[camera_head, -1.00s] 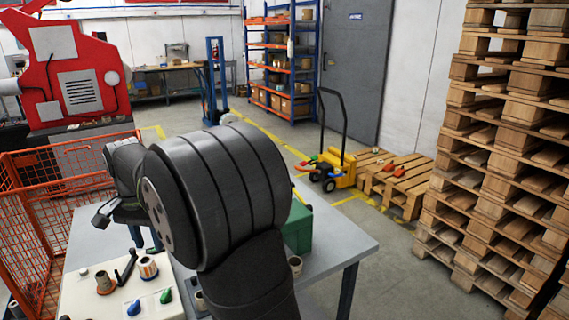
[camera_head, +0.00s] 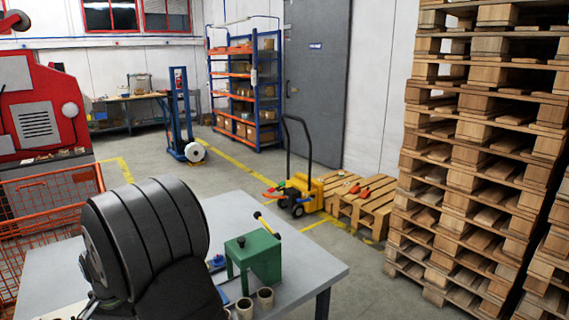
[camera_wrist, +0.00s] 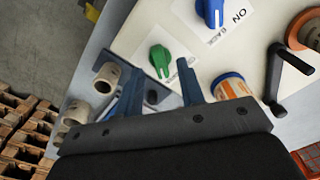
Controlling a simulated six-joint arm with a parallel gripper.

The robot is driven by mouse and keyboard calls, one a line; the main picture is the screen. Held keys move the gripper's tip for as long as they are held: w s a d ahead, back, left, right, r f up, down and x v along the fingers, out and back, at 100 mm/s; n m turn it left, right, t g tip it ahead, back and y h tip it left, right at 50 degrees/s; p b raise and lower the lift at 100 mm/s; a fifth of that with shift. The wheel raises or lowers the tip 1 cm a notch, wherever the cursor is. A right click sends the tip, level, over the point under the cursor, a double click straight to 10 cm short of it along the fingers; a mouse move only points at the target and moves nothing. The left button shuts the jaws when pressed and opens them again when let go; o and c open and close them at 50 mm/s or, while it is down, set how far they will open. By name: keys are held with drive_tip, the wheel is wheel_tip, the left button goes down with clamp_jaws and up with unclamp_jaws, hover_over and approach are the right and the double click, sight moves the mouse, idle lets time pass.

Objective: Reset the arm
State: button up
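My gripper (camera_wrist: 160,66) shows in the wrist view with its two blue fingers spread apart, and I see nothing held between them. It hangs over the workbench and points toward a pale control panel (camera_wrist: 133,38). A green knob (camera_wrist: 160,60) on the panel appears beyond the fingertips; the gap to it is unclear. A blue knob (camera_wrist: 212,12) marked ON sits farther right. In the head view, my dark arm link fills the lower left and the gripper is not visible.
The grey workbench (camera_head: 310,262) bears a green press-like box (camera_head: 262,258) and cardboard cores (camera_head: 265,299). A black crank (camera_wrist: 275,80) and an orange-labelled roll (camera_wrist: 231,87) lie right of the fingers. An orange mesh cage (camera_head: 50,195) borders the bench's left. Pallets (camera_head: 480,150) stand right.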

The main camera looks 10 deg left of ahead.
drive_tip(key=shift+f, duration=1)
drive_tip(key=shift+r, duration=0.15)
wheel_tip(320, 180, up, 17)
wheel_tip(320, 180, down, 18)
drive_tip(key=shift+r, duration=0.1)
drive_tip(key=shift+r+n, duration=0.25)
drive_tip(key=shift+n, duration=0.15)
drive_tip(key=n, duration=0.4)
drive_tip(key=shift+n, duration=0.4)
wheel_tip(320, 180, up, 14)
